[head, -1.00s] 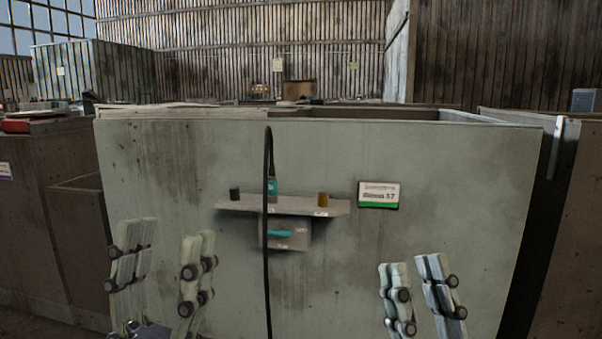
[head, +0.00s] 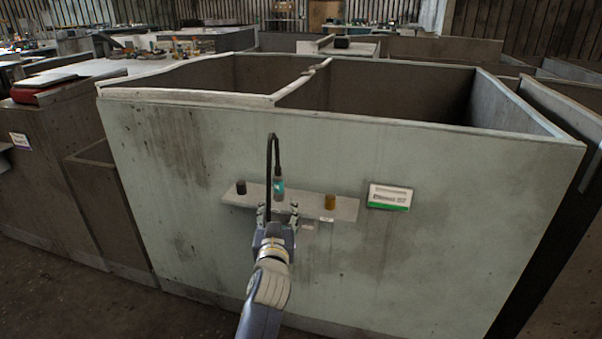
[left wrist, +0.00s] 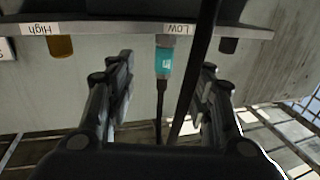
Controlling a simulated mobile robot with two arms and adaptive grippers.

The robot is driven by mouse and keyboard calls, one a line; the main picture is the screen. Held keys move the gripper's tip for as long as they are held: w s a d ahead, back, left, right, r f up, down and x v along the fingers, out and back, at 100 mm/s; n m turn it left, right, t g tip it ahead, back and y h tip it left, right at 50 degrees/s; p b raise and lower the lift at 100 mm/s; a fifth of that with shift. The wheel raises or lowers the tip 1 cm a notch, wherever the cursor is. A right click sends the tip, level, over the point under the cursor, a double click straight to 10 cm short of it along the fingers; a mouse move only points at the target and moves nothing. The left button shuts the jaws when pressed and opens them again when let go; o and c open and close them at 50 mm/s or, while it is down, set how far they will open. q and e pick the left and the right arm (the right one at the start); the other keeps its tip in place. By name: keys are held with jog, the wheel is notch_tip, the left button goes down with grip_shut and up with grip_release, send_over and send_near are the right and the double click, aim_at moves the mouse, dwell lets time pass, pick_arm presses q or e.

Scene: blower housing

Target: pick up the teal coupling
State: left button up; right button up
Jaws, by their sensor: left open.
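The teal coupling (head: 279,185) stands upright at a small shelf (head: 345,208) on the grey housing wall, with a black cable (head: 270,150) arching from its top. My left gripper (head: 278,209) is just in front of and below it, hiding part of the shelf. In the left wrist view, which is upside down, the coupling (left wrist: 163,62) sits between the two open fingers of the left gripper (left wrist: 166,68), apart from both. The cable (left wrist: 196,75) also runs between the fingers, close to the right one. My right gripper is out of view.
A dark cap (head: 241,187) stands left of the coupling and an amber cap (head: 330,201) right of it. The shelf carries "Low" and "High" labels. A white-green sign (head: 389,197) is to the right. The open-topped housing (head: 180,170) fills the middle.

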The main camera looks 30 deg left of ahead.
aim_at(278, 189)
pick_arm(q)
jog(key=x, duration=0.5)
jog(key=shift+a+b, duration=0.2)
jog(key=shift+b, duration=0.1)
jog(key=x, duration=0.4)
jog(key=shift+a+r, duration=0.25)
jog(key=shift+r, duration=0.1)
jog(key=shift+w+a, duration=0.25)
jog(key=shift+w, duration=0.25)
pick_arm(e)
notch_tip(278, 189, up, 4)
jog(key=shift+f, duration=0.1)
pick_arm(q)
jog(key=shift+c, duration=0.4)
grip_shut()
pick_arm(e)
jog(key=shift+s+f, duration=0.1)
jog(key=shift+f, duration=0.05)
